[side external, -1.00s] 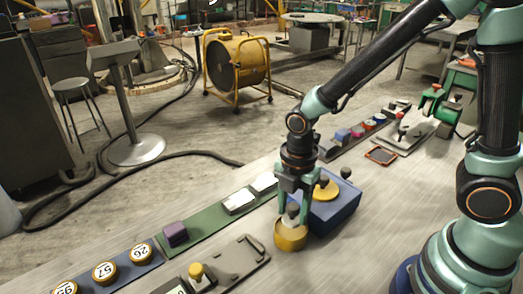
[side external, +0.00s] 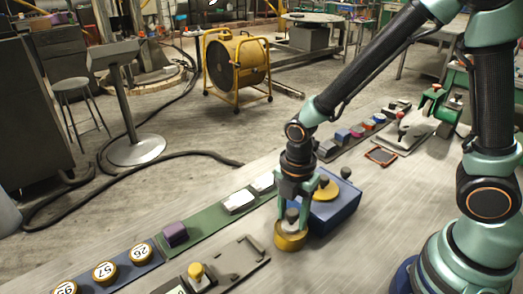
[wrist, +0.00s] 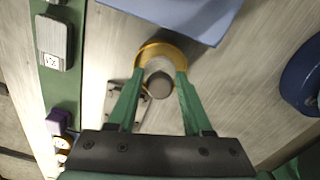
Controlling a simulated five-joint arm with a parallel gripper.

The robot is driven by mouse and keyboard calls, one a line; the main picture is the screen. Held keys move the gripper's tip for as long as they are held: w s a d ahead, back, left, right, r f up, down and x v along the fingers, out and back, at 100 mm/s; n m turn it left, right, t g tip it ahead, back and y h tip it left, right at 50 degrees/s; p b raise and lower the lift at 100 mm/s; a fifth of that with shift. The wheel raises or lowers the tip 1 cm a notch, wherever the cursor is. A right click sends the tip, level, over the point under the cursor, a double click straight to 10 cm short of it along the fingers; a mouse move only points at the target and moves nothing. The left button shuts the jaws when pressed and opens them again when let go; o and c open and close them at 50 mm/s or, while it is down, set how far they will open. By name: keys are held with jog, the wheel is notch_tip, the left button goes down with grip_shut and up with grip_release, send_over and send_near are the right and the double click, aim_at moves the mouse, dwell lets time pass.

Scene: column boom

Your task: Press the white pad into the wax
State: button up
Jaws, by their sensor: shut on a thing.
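My gripper (side external: 291,213) points down with its green fingers shut on the dark knob of the white pad. In the wrist view the pale round pad (wrist: 157,68) shows beneath its knob (wrist: 159,85), between the fingertips (wrist: 158,77). The pad sits within the rim of a round gold tin (side external: 290,242), which stands on the table in front of the blue box. The tin's gold rim also shows in the wrist view (wrist: 150,50). The wax inside is hidden by the pad, so I cannot tell how deep the pad sits.
A blue box (side external: 338,210) with a gold disc (side external: 326,188) on top stands close behind the tin. A green strip (side external: 207,220) holds white blocks (side external: 239,201) and a purple block (side external: 175,234). A grey fixture (side external: 235,262) lies front left. Numbered gold tins (side external: 105,271) stand further left.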

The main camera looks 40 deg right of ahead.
aim_at(294, 208)
jog(key=shift+f, duration=0.6)
dwell(1.3)
jog(key=shift+r, duration=3.6)
jog(key=shift+w+d+r+m, duration=0.3)
jog(key=shift+d+m, duration=0.15)
jog(key=shift+m, duration=0.55)
jog(key=w+d+r+m, duration=0.1)
jog(key=d+r+m, duration=0.2)
jog(key=m, duration=0.6)
jog(key=w+d+r+m, duration=0.1)
jog(key=d+r+m, duration=0.2)
jog(key=d+m, duration=0.3)
jog(key=m, duration=0.4)
